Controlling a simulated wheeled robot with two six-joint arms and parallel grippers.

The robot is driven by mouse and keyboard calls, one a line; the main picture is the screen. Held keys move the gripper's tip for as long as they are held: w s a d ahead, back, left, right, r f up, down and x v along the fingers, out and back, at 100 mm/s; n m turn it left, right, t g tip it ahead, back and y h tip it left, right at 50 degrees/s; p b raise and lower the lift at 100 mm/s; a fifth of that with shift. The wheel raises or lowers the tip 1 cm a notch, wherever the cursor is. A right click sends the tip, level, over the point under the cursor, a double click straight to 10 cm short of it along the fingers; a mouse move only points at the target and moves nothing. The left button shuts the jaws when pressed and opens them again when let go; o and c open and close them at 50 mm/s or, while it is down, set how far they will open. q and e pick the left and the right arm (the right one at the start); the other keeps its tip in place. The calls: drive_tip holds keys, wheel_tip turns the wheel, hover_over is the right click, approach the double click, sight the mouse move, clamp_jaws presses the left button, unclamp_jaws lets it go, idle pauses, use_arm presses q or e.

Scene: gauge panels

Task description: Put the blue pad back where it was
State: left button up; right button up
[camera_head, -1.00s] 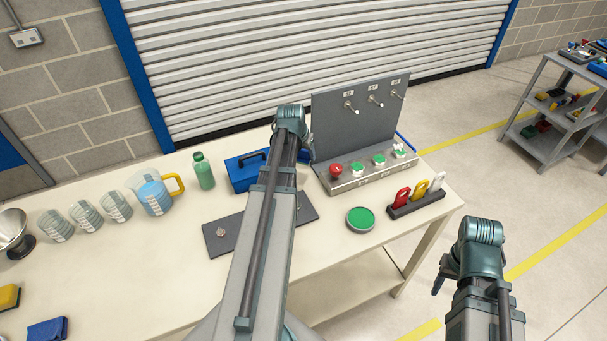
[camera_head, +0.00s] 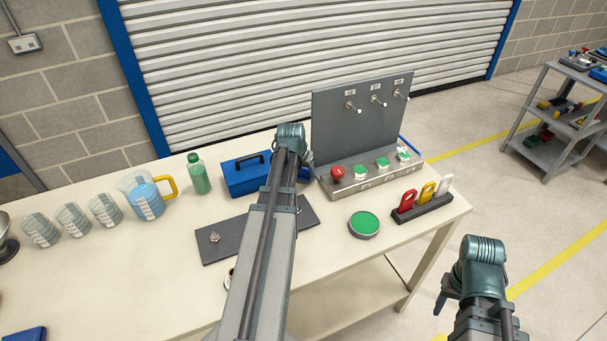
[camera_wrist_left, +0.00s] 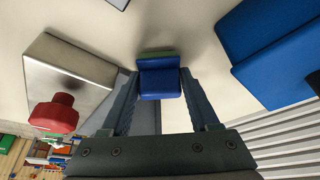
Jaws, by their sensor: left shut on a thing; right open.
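The blue pad (camera_wrist_left: 160,84), a small blue block with a green edge, is between the two fingers of my left gripper (camera_wrist_left: 159,74) in the left wrist view. The gripper is shut on it. Pale tabletop shows around it; I cannot tell whether the pad touches the table. In the head view my left gripper (camera_head: 303,163) is between the blue toolbox and the control panel, and its wrist mostly hides the pad. My right gripper (camera_head: 442,301) is open and empty, off the table's right side.
The blue toolbox (camera_head: 241,180) and the grey control panel (camera_head: 343,193) with its red knob (camera_head: 337,172) flank my left gripper closely. A dark plate (camera_head: 228,239), a green disc (camera_head: 364,224), a tag rack (camera_head: 424,209), a green bottle (camera_head: 199,178) and a jug (camera_head: 144,203) stand nearby.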

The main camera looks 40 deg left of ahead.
use_arm(q)
drive_tip(key=shift+f, duration=0.15)
drive_tip(key=o, duration=0.9)
drive_tip(key=shift+p+v, duration=0.7)
drive_tip(key=shift+v, duration=0.2)
drive_tip(key=p+v, duration=0.9)
drive_tip(key=v, duration=0.1)
drive_tip(key=shift+r+p, duration=0.3)
drive_tip(key=shift+p, duration=0.1)
